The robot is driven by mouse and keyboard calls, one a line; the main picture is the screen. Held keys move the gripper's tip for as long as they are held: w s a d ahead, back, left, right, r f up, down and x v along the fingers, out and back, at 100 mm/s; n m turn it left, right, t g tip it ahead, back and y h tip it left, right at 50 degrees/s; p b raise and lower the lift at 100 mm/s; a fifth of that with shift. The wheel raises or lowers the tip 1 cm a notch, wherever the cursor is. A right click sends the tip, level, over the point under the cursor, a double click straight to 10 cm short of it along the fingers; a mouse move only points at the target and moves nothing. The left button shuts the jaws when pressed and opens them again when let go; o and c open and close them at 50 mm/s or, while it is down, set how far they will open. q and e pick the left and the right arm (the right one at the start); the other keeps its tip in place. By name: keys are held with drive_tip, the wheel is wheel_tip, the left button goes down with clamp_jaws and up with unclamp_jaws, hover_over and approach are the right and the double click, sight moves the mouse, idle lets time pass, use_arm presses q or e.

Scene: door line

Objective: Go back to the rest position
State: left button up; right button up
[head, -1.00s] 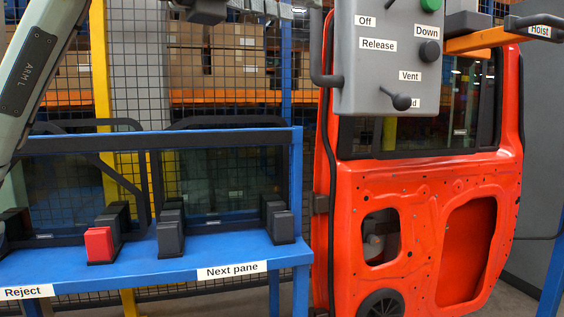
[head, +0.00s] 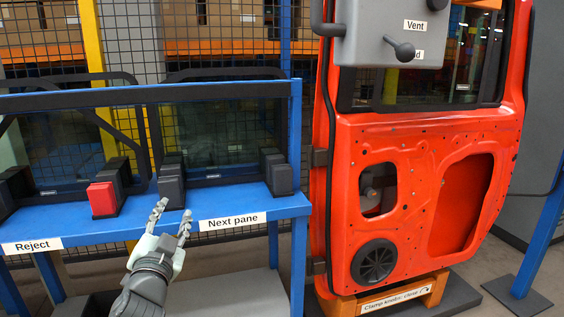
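My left gripper (head: 171,222) shows in the head view at the lower left, in front of the blue rack's front edge. Its two fingers are spread apart with nothing between them. The fingertips overlap the rack's edge in the picture, just left of the "Next pane" label; I cannot tell whether they touch it. My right gripper is not in view.
The blue rack (head: 140,210) holds dark-framed glass panes (head: 215,138) between black blocks and one red block (head: 102,199). An orange-red door (head: 410,135) stands at the right on an orange stand (head: 395,297). A grey control box (head: 385,38) hangs before it.

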use_arm(q)
drive_tip(key=s+a+f+n+g, duration=0.1)
drive_tip(key=s+f+g, duration=0.25)
drive_tip(key=f, duration=0.45)
drive_tip(key=s+a+f+n+g+y, duration=0.15)
drive_tip(key=s+f, duration=0.25)
drive_tip(key=f, duration=0.4)
drive_tip(key=s+a+f+n+g, duration=0.1)
drive_tip(key=s+a+f+g, duration=0.2)
drive_tip(key=f, duration=0.5)
drive_tip(key=s+d+f+g+h, duration=0.1)
drive_tip(key=s+f+g, duration=0.3)
drive_tip(key=s+f, duration=0.4)
drive_tip(key=s+d+f+n+g+h, duration=0.1)
drive_tip(key=s+f+g, duration=0.3)
drive_tip(key=s, duration=1.2)
wheel_tip(320, 180, down, 4)
drive_tip(key=shift+f, duration=0.1)
